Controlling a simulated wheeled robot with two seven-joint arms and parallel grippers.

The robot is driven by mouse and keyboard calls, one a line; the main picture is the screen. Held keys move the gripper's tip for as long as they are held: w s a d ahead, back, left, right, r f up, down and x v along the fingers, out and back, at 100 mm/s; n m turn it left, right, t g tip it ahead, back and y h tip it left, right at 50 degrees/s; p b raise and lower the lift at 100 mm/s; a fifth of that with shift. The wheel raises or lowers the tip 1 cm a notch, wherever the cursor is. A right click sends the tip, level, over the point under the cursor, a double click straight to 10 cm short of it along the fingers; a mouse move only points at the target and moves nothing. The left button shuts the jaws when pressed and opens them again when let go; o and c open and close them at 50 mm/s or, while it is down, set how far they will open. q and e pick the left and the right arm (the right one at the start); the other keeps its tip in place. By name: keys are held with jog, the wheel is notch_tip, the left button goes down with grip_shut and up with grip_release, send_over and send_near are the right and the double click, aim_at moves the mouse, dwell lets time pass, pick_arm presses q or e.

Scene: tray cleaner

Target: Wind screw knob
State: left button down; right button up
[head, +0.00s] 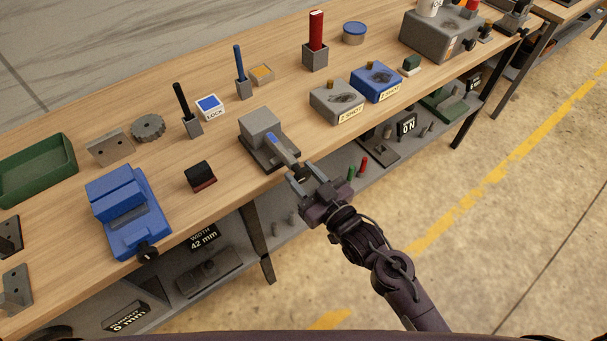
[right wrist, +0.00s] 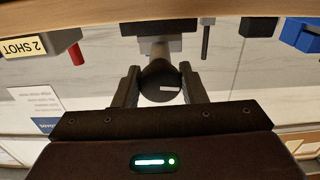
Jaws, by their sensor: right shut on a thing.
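The fixture's dark underside (right wrist: 150,28) shows behind the knob. In the head view the fingers largely hide the knob. My left gripper is not in view.
A blue vise (head: 128,210) with its own black knob (head: 147,252) stands to the left, a dark block (head: 200,176) between. Two shot boxes, grey (head: 337,101) and blue (head: 376,82), stand right. A lower shelf (head: 285,225) holds small parts. The floor in front is clear.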

jog(key=n, duration=0.3)
jog(key=shift+f+n, duration=0.1)
jog(key=shift+n, duration=0.2)
jog(key=shift+f+n, duration=0.1)
jog(key=shift+n, duration=0.8)
jog(key=o, duration=0.6)
jog(key=shift+f, duration=0.1)
jog(key=o, duration=0.4)
jog(key=shift+s+d+r, duration=0.15)
jog(key=shift+d+r, duration=0.05)
jog(key=shift+r, duration=0.05)
jog(key=b+v, duration=0.1)
jog(key=v, duration=0.6)
jog(key=shift+s+d, duration=0.2)
jog(key=shift+s, duration=0.1)
